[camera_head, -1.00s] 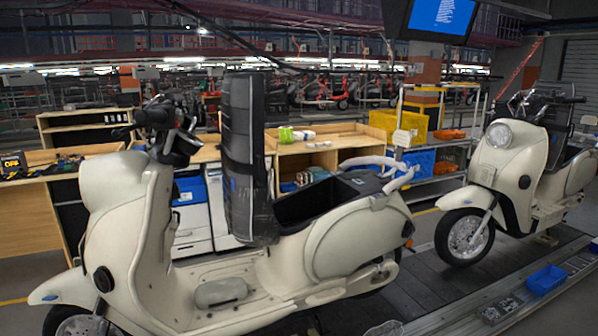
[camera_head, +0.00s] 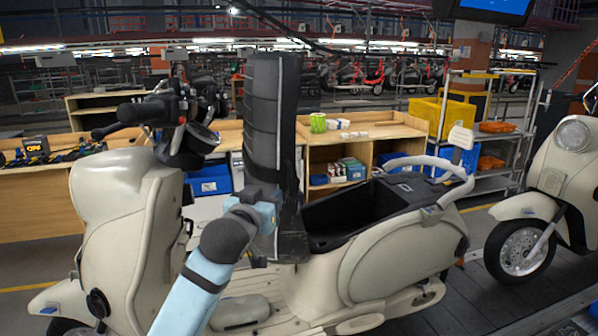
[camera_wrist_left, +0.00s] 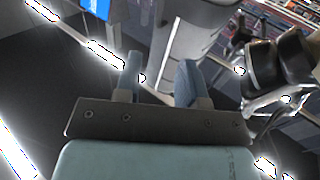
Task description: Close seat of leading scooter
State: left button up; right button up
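The cream scooter (camera_head: 375,262) in front of me has its black seat (camera_head: 272,110) raised upright. The open storage well (camera_head: 340,215) shows behind it. My left gripper (camera_head: 266,214) is at the lower part of the raised seat, on the side facing me. I cannot tell whether it touches the seat. In the left wrist view its two blue fingers (camera_wrist_left: 158,80) stand apart with nothing clearly held between them. My right gripper is in neither view.
A second cream scooter (camera_head: 570,185) stands at the right. The handlebar (camera_head: 150,110) is left of the seat. Wooden workbenches (camera_head: 385,130) and a rack with a yellow crate (camera_head: 430,118) stand behind. A screen (camera_head: 497,8) hangs above.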

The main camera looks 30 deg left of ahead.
aim_at(289, 174)
pick_arm(q)
jog(key=p+x, duration=0.3)
jog(key=x, duration=0.9)
jog(key=shift+w+r, duration=0.2)
jog(key=shift+w+a+f, duration=0.1)
jog(key=shift+w+f, duration=0.05)
jog(key=shift+w, duration=0.25)
jog(key=shift+c, duration=0.2)
grip_shut()
